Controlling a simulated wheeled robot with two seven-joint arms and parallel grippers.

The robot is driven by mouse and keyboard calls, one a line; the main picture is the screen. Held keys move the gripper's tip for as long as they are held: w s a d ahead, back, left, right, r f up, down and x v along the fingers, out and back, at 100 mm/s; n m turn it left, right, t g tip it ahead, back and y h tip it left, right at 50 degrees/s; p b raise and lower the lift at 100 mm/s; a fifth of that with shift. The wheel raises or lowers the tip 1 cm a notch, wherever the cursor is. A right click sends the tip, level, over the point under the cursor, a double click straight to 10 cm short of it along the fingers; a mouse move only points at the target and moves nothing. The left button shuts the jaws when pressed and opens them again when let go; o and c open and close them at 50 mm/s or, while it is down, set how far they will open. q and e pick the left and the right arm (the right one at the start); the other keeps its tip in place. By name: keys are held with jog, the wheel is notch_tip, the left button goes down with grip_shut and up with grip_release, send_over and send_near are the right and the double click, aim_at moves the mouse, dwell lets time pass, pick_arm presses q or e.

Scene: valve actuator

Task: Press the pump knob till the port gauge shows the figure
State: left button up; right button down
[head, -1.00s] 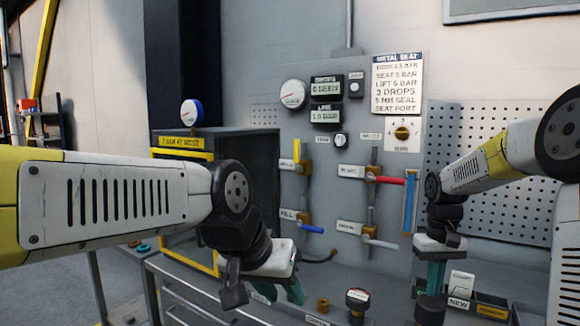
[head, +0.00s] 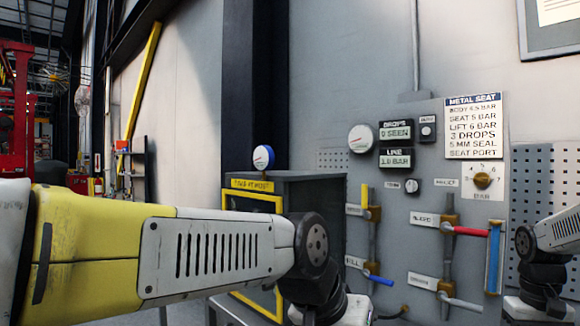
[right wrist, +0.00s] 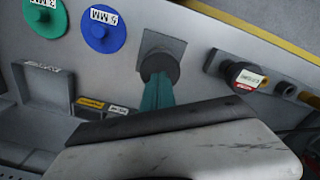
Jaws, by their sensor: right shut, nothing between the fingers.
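In the right wrist view my right gripper (right wrist: 158,90) is shut and empty, its teal fingertips at a dark round knob (right wrist: 160,64) on a square plate. Fingers and knob overlap; whether they touch I cannot tell. In the head view only part of that hand shows at the lower right. A white dial gauge (head: 362,138) is on the grey panel; a blue-rimmed gauge (head: 263,157) stands on the cabinet. Their needles are too small to read. Which is the port gauge is unclear. The line display (head: 396,159) reads about 1.8 bar. My left gripper's fingers are below the head picture.
A sign (head: 474,127) lists bar figures, including seat 5 bar and seat port. A selector dial (head: 483,180) is below it. Red (head: 471,231) and blue (head: 379,280) valve levers stick out. A labelled round-topped part (right wrist: 243,77) is right of the knob.

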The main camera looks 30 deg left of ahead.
jog(key=shift+f, duration=0.1)
dwell(3.4)
dwell(1.2)
jog(key=shift+f, duration=3.25)
jog(key=shift+r, duration=3.35)
